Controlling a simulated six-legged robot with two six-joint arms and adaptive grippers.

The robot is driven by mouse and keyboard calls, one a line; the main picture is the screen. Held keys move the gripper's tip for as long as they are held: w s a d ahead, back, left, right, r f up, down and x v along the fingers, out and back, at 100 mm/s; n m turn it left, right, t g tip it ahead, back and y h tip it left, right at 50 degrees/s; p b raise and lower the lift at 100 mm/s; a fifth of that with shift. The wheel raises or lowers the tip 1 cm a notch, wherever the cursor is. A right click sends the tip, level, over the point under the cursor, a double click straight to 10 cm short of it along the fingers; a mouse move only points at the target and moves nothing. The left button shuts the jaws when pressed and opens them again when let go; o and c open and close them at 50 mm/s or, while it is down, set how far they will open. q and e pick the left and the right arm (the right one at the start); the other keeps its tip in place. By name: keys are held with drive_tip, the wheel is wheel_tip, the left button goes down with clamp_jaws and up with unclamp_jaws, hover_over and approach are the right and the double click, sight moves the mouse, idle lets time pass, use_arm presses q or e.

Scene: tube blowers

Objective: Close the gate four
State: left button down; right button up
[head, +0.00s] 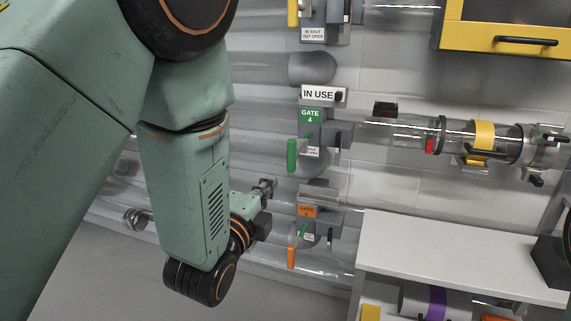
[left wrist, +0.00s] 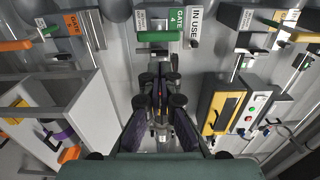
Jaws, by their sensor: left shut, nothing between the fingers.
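Gate four (head: 311,117) is a grey unit on the wall tube with a green "GATE 4" label and an "IN USE" sign (head: 318,94) above it. Its green handle (head: 291,155) hangs down on the left side of the unit. In the left wrist view the gate four label (left wrist: 178,19) and green handle (left wrist: 158,36) show at the top, beyond my fingers. My left gripper (head: 268,187) is shut and empty, below and to the left of the handle, seemingly apart from it. It also shows in the left wrist view (left wrist: 160,72). My right gripper is not in view.
A gate with an orange label (head: 307,211) and orange handle (head: 291,256) sits just below gate four. Another gate with a yellow handle (head: 293,13) is above. A white-topped bench (head: 450,255) stands at lower right, and a yellow cabinet (head: 505,38) hangs at upper right.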

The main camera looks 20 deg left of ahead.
sight(290, 157)
use_arm(q)
drive_tip(key=w+b, duration=0.2)
drive_tip(key=w, duration=0.9)
drive_tip(key=shift+w+b, duration=0.2)
drive_tip(key=shift+b, duration=0.15)
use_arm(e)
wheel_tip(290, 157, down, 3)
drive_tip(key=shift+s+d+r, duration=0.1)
use_arm(q)
drive_tip(key=shift+w, duration=0.1)
